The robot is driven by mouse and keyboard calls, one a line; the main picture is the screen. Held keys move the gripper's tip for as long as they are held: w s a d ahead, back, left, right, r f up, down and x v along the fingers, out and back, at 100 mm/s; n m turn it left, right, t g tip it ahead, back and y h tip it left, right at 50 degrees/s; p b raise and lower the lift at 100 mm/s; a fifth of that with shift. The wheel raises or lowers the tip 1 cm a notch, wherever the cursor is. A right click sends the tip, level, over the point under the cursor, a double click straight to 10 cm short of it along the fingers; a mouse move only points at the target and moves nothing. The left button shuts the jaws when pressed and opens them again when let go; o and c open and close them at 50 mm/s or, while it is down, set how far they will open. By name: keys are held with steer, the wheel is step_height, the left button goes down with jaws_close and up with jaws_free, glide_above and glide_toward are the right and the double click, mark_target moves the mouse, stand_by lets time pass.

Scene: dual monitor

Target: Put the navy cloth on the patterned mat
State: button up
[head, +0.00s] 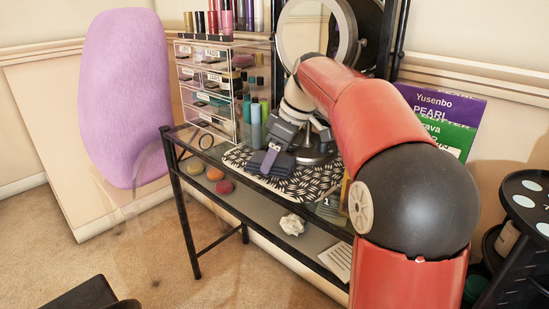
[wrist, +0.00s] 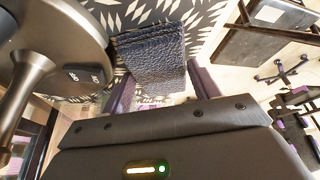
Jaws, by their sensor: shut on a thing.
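The navy cloth (head: 270,164) is a small folded stack, at the left front part of the black-and-white patterned mat (head: 318,182) on the glass table. In the wrist view the folded cloth (wrist: 152,60) lies between my two fingers, with the patterned mat (wrist: 208,12) behind it. My gripper (head: 277,152) points down and is shut on the cloth. The cloth looks low over the mat; I cannot tell whether it rests on it. The mat's middle is partly hidden by my gripper and a round metal base.
A round mirror (head: 318,32) stands behind my arm; its base (head: 316,155) is close right of my gripper. Blue-green bottles (head: 256,125) and a clear drawer organizer (head: 205,75) stand to the left and behind. The table's front edge is near.

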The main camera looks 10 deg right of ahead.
steer(key=shift+f, duration=0.2)
steer(key=o, duration=0.7)
steer(key=p+v, duration=0.2)
steer(key=v, duration=1)
steer(key=shift+r, duration=0.1)
